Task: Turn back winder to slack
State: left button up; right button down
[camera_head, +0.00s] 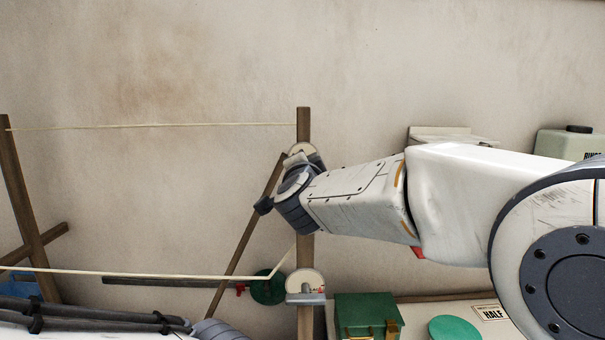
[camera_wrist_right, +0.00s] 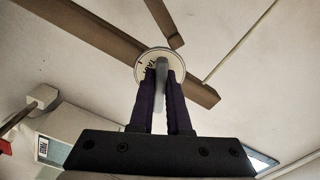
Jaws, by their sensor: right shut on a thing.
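The upper winder is on the wooden post, with its pale round dial (camera_head: 303,150) partly hidden behind my right gripper (camera_head: 282,178). In the right wrist view, the dial (camera_wrist_right: 145,66) carries dark lettering, partly covered. My right gripper (camera_wrist_right: 160,82) is shut on the winder's grey lever (camera_wrist_right: 161,72), which stands between the purple fingers. The upper line (camera_head: 150,126) runs nearly straight from the left post to the right post. A second winder (camera_head: 305,284) with a pale dial and grey lever sits lower on the same post. My left gripper is out of view.
The lower line (camera_head: 130,272) runs across and bends up near a dark green round thing (camera_head: 268,288). A green box (camera_head: 367,316), a green disc (camera_head: 454,328) and a HALF card (camera_head: 490,312) are at lower right. A pale container (camera_head: 568,145) stands at far right.

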jog(key=m+b, duration=0.3)
jog(key=m, duration=0.1)
jog(key=shift+f+m, duration=0.15)
jog(key=shift+m, duration=0.15)
jog(key=m+b, duration=0.3)
jog(key=m, duration=0.2)
jog(key=m+b, duration=0.3)
jog(key=m, duration=0.2)
jog(key=shift+m, duration=0.4)
jog(key=m+b, duration=0.3)
jog(key=m, duration=0.2)
jog(key=shift+d+m, duration=0.1)
jog(key=shift+m, duration=0.2)
jog(key=m+b, duration=0.2)
jog(key=m, duration=0.3)
jog(key=shift+b, duration=0.4)
jog(key=m+b, duration=0.2)
jog(key=m, duration=0.3)
jog(key=shift+d+m+b, duration=0.1)
jog(key=shift+m+b, duration=0.3)
jog(key=m+b, duration=0.2)
jog(key=m, duration=0.2)
jog(key=shift+m, duration=0.3)
jog(key=m+b, duration=0.2)
jog(key=m, duration=0.2)
jog(key=shift+m, duration=0.4)
